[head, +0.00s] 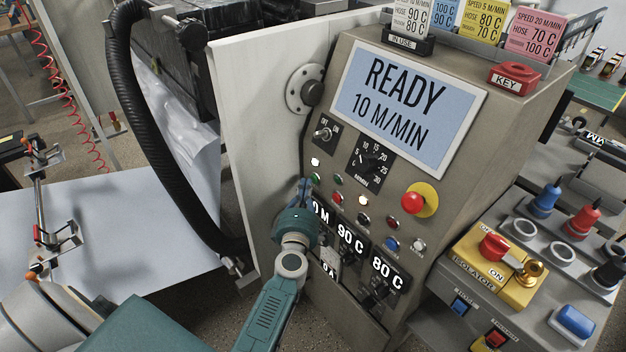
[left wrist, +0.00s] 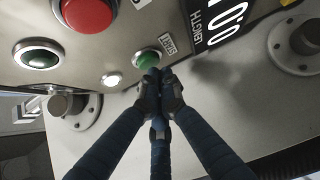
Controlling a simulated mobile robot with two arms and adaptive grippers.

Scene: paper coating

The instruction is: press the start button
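The green start button (left wrist: 147,59) is on the grey control panel, beside a START label (left wrist: 168,43) in the left wrist view. In the head view the green button (head: 316,178) shows just beside my fingertips. My left gripper (head: 304,186) has its fingers drawn together and empty. In the left wrist view the fingertips (left wrist: 160,82) are at the near edge of the green button and overlap it slightly. I cannot tell whether they touch it. My right gripper is not in view.
The panel display (head: 408,100) reads READY, 10 M/MIN. A red stop-style button (head: 413,202) on a yellow plate, a rotary dial (head: 370,158) and several small lamps are close by. A yellow isolator box (head: 495,268) is at the right. A black hose (head: 150,140) hangs at the left.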

